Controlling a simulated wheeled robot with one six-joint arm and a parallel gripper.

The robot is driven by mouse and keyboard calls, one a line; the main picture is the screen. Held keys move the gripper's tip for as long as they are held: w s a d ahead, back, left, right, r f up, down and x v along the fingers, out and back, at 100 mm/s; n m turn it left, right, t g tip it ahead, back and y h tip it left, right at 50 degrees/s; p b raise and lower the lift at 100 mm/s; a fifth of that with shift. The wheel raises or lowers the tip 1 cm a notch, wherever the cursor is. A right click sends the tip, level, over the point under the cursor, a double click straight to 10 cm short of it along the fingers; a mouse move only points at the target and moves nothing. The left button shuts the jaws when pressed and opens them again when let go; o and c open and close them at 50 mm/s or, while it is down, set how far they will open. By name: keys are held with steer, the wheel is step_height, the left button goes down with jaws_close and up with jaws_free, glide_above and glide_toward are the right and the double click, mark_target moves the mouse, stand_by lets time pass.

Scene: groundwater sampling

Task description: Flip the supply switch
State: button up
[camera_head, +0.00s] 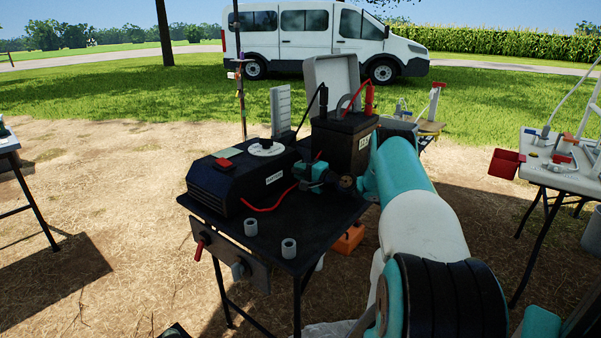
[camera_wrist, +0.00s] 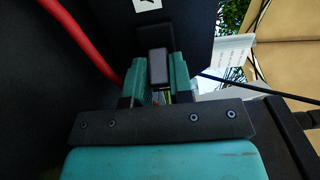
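My gripper (camera_head: 301,173) is at the right end of the black control box (camera_head: 225,187), low beside its white label. In the wrist view its two teal fingers (camera_wrist: 159,78) stand on either side of a small dark grey block (camera_wrist: 158,66), which may be the supply switch. The block fills most of the gap between them. I cannot tell whether the fingers press on it or only flank it. The switch itself is hidden behind my gripper in the head view.
A black battery (camera_head: 343,140) with red and black clamps stands behind my gripper. A red cable (camera_wrist: 82,40) runs close to the left finger. Two grey cups (camera_head: 289,248) stand on the black table (camera_head: 325,222) in front. A second table (camera_head: 570,178) is at right.

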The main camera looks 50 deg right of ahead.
jaws_close()
steer(key=shift+a+r+m+h+p, duration=0.1)
steer(key=shift+m+h+p, duration=0.2)
steer(key=shift+h+p, duration=0.1)
steer(key=shift+a+h+p, duration=0.1)
steer(key=shift+h+p, duration=0.2)
steer(key=m+h+p, duration=0.1)
steer(key=m+h, duration=0.1)
steer(key=a+m+h+p, duration=0.1)
steer(key=m+h+p, duration=0.1)
steer(key=h, duration=0.1)
steer(key=shift+s+r+g+h, duration=0.1)
steer(key=shift+s+g+h, duration=0.05)
steer(key=shift+g+h, duration=0.2)
steer(key=shift+a+m+g+h+p, duration=0.25)
steer(key=shift+m+g+h+p, duration=0.3)
steer(key=shift+m+h+p, duration=0.55)
steer(key=shift+f+h, duration=0.2)
steer(key=shift+h, duration=0.45)
